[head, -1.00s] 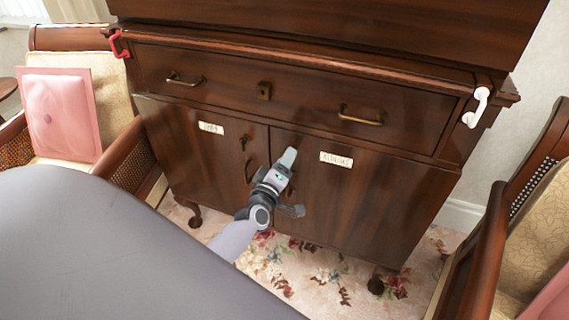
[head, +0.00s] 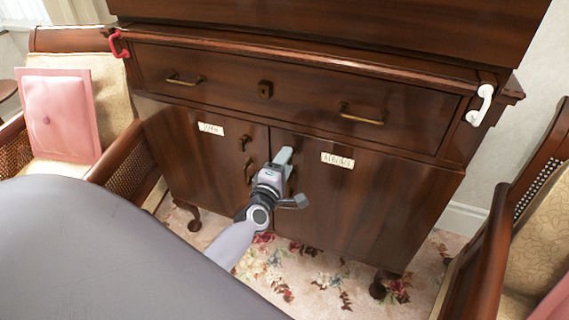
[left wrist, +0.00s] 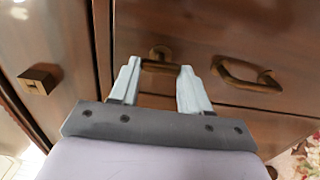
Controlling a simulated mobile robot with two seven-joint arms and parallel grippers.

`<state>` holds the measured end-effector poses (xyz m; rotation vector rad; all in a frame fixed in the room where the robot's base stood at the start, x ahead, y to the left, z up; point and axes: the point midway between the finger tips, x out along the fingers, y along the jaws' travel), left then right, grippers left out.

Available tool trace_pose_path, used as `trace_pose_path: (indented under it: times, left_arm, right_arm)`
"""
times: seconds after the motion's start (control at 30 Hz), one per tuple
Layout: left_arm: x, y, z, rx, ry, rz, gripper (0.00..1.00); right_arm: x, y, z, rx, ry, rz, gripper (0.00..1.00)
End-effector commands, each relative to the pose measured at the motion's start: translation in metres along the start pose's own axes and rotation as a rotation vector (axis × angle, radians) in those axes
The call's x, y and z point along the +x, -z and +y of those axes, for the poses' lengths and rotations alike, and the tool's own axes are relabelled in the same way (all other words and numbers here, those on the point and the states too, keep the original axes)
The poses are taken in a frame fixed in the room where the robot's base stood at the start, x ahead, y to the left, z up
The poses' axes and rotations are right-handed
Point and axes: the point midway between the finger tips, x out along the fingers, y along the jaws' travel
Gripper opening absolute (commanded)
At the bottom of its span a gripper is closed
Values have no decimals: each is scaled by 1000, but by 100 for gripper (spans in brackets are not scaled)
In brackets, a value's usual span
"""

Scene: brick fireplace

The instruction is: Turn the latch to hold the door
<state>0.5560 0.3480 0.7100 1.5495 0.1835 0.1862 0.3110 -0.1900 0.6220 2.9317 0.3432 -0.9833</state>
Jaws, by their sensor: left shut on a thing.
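The latch (left wrist: 158,62) is a small brass turn-piece on the right door (head: 370,200) of a dark wood cabinet, near the door's inner upper edge. In the left wrist view its bar lies between the two fingers of my left gripper (left wrist: 160,82), which is shut on it. In the head view my left gripper (head: 284,157) covers this latch. A brass handle (left wrist: 248,76) on the same door shows beside the fingers. My right gripper is out of view.
Above the doors is a wide drawer (head: 225,85) with brass pulls and a lock plate (head: 265,90). Red (head: 119,43) and white (head: 480,104) handles are at the cabinet's sides. Armchairs flank it, the left with a pink cushion (head: 60,115). Floral carpet (head: 285,270) lies below.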

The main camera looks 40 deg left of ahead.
Motion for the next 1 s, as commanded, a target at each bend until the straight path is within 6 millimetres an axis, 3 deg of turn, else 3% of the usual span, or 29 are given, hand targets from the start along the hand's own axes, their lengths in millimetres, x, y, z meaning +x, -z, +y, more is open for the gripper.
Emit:
trace_pose_path:
  times: [0.3, 0.33, 0.4, 0.77, 1.0]
  left_arm:
    - [0, 0, 0, -4, 0, 1, 16]
    - [0, 0, 0, -3, 0, 1, 53]
    - [0, 0, 0, -3, 0, 1, 72]
    - [-4, 0, 0, -2, 1, 0, 72]
    - [-33, 0, 0, -3, 3, 0, 72]
  right_arm:
    - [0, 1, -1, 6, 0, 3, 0]
    - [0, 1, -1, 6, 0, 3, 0]
    - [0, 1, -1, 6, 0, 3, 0]
    - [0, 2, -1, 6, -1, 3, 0]
    - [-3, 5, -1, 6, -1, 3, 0]
